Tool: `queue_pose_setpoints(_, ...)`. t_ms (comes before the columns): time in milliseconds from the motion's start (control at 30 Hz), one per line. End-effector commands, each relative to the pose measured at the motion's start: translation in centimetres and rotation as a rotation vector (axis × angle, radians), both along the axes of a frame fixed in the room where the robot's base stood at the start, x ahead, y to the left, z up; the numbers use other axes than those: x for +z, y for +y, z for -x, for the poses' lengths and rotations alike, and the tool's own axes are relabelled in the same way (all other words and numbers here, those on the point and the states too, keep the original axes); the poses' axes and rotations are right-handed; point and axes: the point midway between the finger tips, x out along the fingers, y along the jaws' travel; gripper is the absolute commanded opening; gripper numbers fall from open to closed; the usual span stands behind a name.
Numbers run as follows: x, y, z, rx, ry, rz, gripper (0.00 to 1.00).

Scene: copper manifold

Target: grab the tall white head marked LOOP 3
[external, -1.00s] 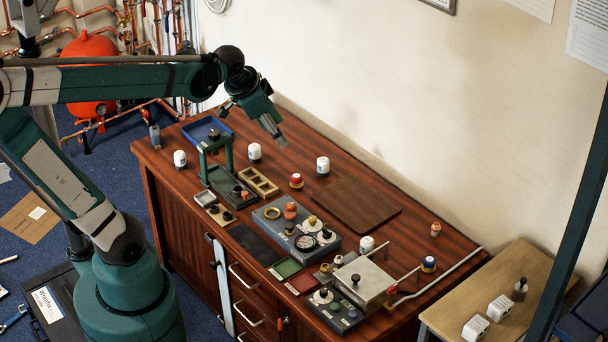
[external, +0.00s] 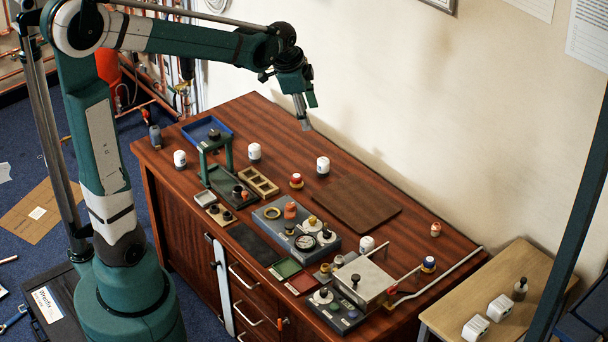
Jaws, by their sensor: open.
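Several white heads stand on the wooden bench (external: 285,150). One white head (external: 323,166) stands near the back edge, one (external: 254,151) is further left, one (external: 180,158) is near the left end, and one (external: 367,244) is by the metal plate. Their markings are too small to read, so I cannot tell which is LOOP 3. My gripper (external: 304,124) is open and empty, pointing down in the air. In the picture it appears above and a little left of the white head near the back edge.
A green stand (external: 230,153), a blue tray (external: 197,131) and a grey block with a gauge (external: 325,253) crowd the bench. A brown board (external: 358,206) lies at the back right. The wall rises close behind the bench.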

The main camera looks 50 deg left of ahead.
Motion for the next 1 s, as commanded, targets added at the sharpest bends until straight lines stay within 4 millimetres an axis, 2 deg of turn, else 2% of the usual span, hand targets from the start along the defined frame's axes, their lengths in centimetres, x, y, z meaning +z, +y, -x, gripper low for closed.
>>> queue_pose_setpoints(100,-1.1,1.0,-2.0,-0.043,0.02,-0.015,0.45)
queue_pose_setpoints(567,-6.2,4.7,-8.6,-0.227,0.105,-0.063,0.45)
queue_pose_setpoints(1000,-12.8,8.6,-14.2,-0.408,0.182,-0.093,0.45)
